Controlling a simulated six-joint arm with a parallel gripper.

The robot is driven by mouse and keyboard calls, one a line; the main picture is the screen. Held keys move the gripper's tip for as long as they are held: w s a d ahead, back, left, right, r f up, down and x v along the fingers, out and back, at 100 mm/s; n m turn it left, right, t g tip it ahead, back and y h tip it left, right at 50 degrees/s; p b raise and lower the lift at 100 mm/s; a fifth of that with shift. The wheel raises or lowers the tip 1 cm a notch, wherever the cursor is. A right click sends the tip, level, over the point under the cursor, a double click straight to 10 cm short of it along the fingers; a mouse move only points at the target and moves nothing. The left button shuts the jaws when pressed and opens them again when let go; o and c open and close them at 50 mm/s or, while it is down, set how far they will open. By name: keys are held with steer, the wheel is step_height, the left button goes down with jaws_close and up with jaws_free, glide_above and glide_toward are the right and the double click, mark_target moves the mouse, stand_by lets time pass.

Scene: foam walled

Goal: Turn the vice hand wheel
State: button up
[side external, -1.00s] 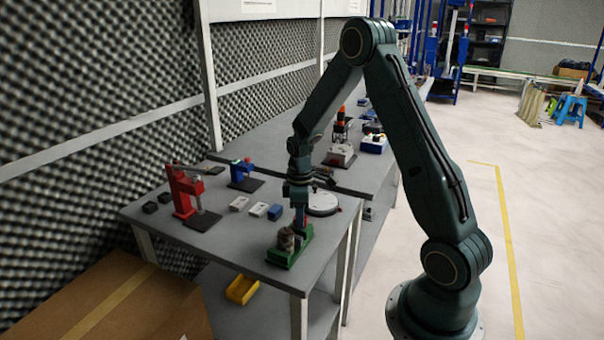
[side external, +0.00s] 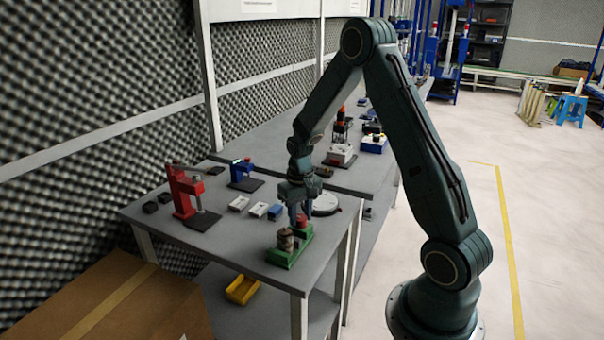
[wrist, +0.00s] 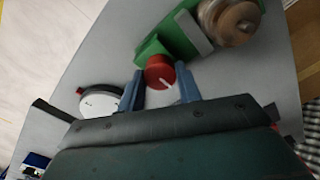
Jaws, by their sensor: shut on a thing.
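The green vice (side external: 287,256) stands near the front corner of the grey table and shows in the wrist view (wrist: 151,47). Its red hand wheel (wrist: 157,70) is round with a pale line on its face; it also shows small in the side view (side external: 302,219). A brownish cylindrical part (wrist: 229,20) sits at the vice's other end, also in the side view (side external: 285,240). My gripper (wrist: 160,90) is shut on the hand wheel, one blue-grey finger on each side. In the side view my gripper (side external: 301,222) points down over the vice.
A white round disc (side external: 325,206) lies close behind my gripper. Small white and blue blocks (side external: 274,212) lie left of it. A red press (side external: 182,192) and a blue press (side external: 243,178) stand farther left. The table's front edge is close to the vice.

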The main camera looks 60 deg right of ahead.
mark_target(300, 217)
steer(key=m, duration=0.7)
stand_by(0.4)
steer(key=o, duration=1)
steer(key=shift+r, duration=0.15)
step_height(300, 217, up, 14)
steer(key=shift+f, duration=0.2)
stand_by(0.4)
